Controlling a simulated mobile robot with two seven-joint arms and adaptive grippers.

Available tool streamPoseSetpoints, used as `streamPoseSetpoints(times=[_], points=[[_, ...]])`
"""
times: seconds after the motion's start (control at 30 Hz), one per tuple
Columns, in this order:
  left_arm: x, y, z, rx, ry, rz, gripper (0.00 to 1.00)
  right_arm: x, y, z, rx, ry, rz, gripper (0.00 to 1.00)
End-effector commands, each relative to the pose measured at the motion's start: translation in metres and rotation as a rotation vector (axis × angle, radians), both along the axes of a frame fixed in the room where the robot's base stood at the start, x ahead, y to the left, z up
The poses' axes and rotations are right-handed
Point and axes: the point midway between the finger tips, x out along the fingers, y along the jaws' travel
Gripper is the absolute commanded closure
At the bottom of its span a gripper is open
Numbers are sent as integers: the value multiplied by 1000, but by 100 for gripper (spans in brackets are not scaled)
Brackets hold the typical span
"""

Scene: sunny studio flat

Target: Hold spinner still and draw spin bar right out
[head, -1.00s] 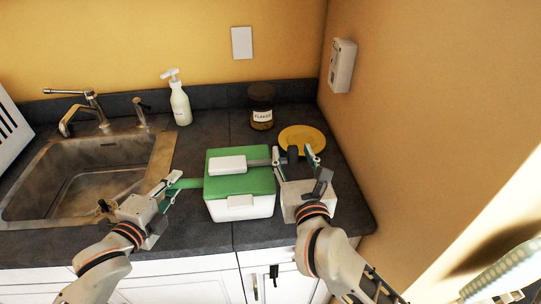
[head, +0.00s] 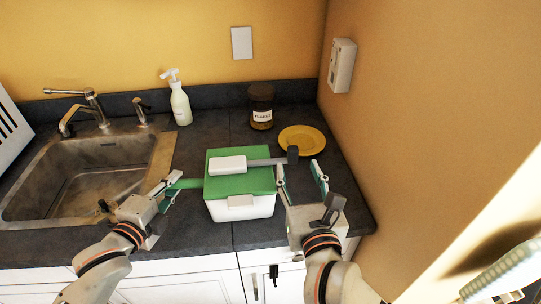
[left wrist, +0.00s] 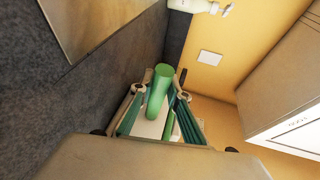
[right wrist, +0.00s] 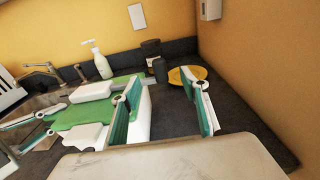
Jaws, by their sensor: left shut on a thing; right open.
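The spinner (head: 240,182) is a white box with a green lid, standing on the dark counter. A white block (head: 228,165) sits on its lid. The grey spin bar (head: 268,161) runs right from that block, past the lid's edge, to a dark upright knob (head: 292,154). My left gripper (head: 172,186) is shut on the green handle (left wrist: 158,95) at the spinner's left side. My right gripper (head: 298,167) is open and empty, just in front of the knob and right of the spinner. In the right wrist view the knob (right wrist: 160,69) shows beyond the spread fingers.
A yellow plate (head: 302,140) lies behind the right gripper, with a labelled jar (head: 261,106) to its left. A soap bottle (head: 180,105) stands behind. The sink (head: 95,170) is left; a wall (head: 400,110) bounds the right. Some counter right of the spinner is bare.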

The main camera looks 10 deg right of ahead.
Motion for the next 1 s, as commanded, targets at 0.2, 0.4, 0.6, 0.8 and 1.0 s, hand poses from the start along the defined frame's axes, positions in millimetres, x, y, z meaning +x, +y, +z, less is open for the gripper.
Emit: streamPoseSetpoints(times=[0.2,0.4,0.6,0.8,1.0], points=[[0,-1,0,-1,0,-1,64,0,0,0,0,0,0,55],[0,0,0,0,0,-1,64,0,0,0,0,0,0,55],[-3,1,0,0,1,0,64,0,0,0,0,0,0,55],[-28,9,5,2,3,-2,64,0,0,0,0,0,0,55],[-67,23,13,2,4,-2,64,0,0,0,0,0,0,55]])
